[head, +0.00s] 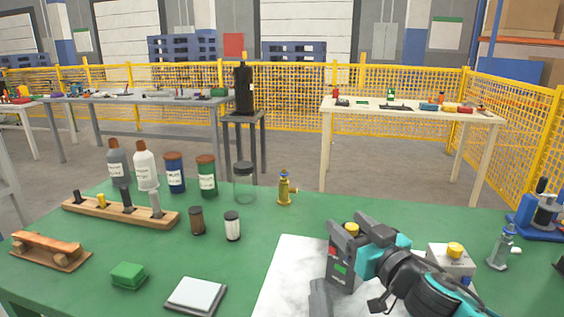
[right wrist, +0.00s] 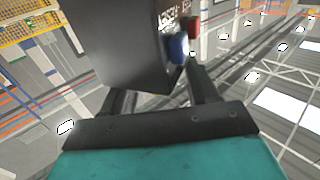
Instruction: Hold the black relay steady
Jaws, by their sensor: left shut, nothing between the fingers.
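The black relay (head: 341,262) is a dark upright box with small red and green marks on its front, above a white marbled sheet in the head view. My right gripper (head: 360,250), on the teal and black arm, is shut on it. In the right wrist view the relay (right wrist: 125,40) sits between the two dark fingers (right wrist: 160,88), with a blue and a red button on its side.
The white sheet (head: 279,282) lies on the green table (head: 250,265). A brass valve (head: 286,189), jars, a wooden rack (head: 98,210) and a grey pad (head: 196,296) stand around.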

